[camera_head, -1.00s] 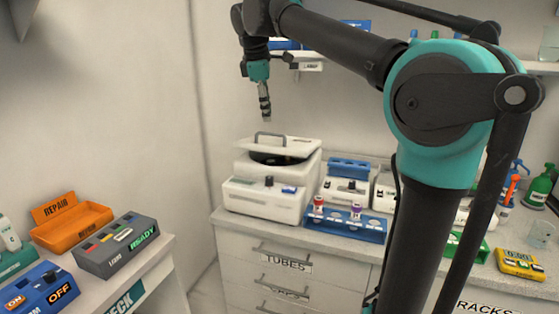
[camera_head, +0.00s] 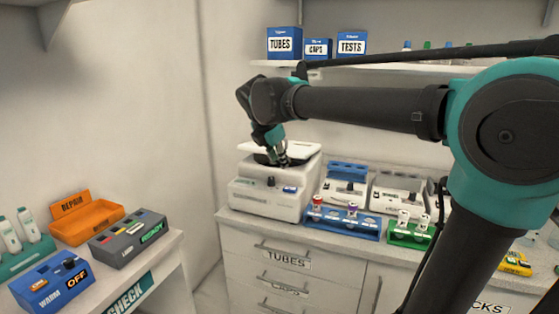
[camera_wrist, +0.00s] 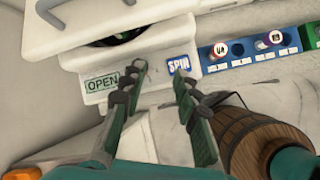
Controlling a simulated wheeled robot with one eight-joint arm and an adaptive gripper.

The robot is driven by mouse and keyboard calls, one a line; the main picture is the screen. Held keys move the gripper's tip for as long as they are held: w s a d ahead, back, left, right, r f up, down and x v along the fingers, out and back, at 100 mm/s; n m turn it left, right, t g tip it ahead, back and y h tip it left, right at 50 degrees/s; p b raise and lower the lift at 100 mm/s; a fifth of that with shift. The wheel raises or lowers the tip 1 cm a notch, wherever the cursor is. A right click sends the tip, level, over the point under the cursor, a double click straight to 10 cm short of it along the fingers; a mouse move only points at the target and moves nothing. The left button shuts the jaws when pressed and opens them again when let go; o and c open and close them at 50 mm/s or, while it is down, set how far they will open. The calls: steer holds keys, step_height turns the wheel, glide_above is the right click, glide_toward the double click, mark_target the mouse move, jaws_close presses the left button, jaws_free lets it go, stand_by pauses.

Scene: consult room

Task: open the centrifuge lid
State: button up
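The white centrifuge (camera_head: 268,200) stands at the left end of the counter. Its lid (camera_head: 302,149) sits above the body with a gap, and the dark inside shows beneath it. In the wrist view the lid (camera_wrist: 135,20) is at the upper left with a grey handle; below are the green OPEN label (camera_wrist: 101,83) and blue SPIN button (camera_wrist: 179,64) on the front. My gripper (camera_head: 281,161) is just in front of the lid in the head view, hiding part of it. In the wrist view my gripper (camera_wrist: 157,70) is open and empty, its fingertips over the front panel. Contact cannot be told.
A blue rack (camera_head: 340,231) with capped tubes and a green rack (camera_head: 408,238) stand right of the centrifuge. White devices stand behind them. A shelf (camera_head: 375,69) with blue boxes hangs above. A side table at left holds an orange REPAIR tray (camera_head: 90,222).

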steer(key=shift+r, duration=0.1)
steer(key=shift+c, duration=1.2)
steer(key=a+r+n+t, duration=0.1)
steer(key=r, duration=0.1)
steer(key=w+a+r+n+t, duration=0.1)
steer(key=a+r+n, duration=0.1)
steer(key=r, duration=0.1)
steer(key=w+a+r+n+t+h, duration=0.1)
steer(key=r+n, duration=0.1)
steer(key=shift+w+a+r, duration=0.25)
steer(key=shift+r, duration=0.1)
jaws_close()
steer(key=x, duration=0.9)
steer(key=shift+w+d+r, duration=0.1)
steer(key=shift+w, duration=0.4)
